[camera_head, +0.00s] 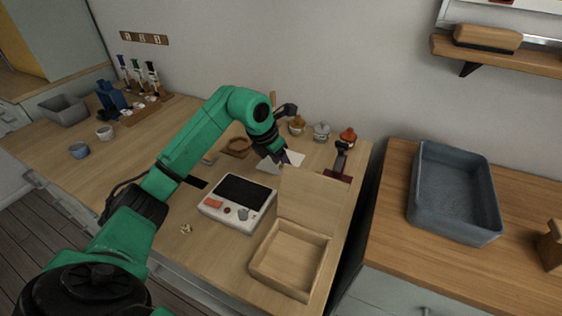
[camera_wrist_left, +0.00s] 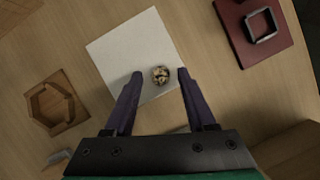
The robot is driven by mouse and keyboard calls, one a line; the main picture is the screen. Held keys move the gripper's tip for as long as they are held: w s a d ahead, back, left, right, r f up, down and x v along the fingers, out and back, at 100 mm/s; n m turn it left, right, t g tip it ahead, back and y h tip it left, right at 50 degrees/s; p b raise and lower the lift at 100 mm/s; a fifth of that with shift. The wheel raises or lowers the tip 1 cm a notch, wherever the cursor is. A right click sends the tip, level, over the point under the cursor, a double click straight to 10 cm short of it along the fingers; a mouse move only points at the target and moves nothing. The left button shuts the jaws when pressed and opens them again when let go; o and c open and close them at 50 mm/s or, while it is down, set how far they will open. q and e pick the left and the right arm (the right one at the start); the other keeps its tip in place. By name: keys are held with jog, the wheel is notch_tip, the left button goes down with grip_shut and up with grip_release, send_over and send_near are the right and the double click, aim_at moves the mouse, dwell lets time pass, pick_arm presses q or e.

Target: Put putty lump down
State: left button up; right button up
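The putty lump (camera_wrist_left: 160,76), small, rounded and mottled gold and dark, shows in the left wrist view over the white sheet (camera_wrist_left: 128,50), apparently lying on it. My left gripper (camera_wrist_left: 160,73) is open, its two dark fingers on either side of the lump with a visible gap to each. In the head view my left gripper (camera_head: 281,157) is low over the same white sheet (camera_head: 294,158), and the lump is hidden there. My right gripper is not in view.
A wooden ring-shaped holder (camera_head: 237,147) is left of the sheet, and a dark red stand (camera_head: 338,174) is right of it. A white device with a black panel (camera_head: 243,190) and an open wooden box (camera_head: 291,260) are nearer. Small jars (camera_head: 321,132) stand behind.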

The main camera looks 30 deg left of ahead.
pick_arm(q)
jog(key=shift+r, duration=0.3)
jog(key=v, duration=1.1)
jog(key=shift+r, duration=0.4)
jog(key=shift+s+a, duration=0.15)
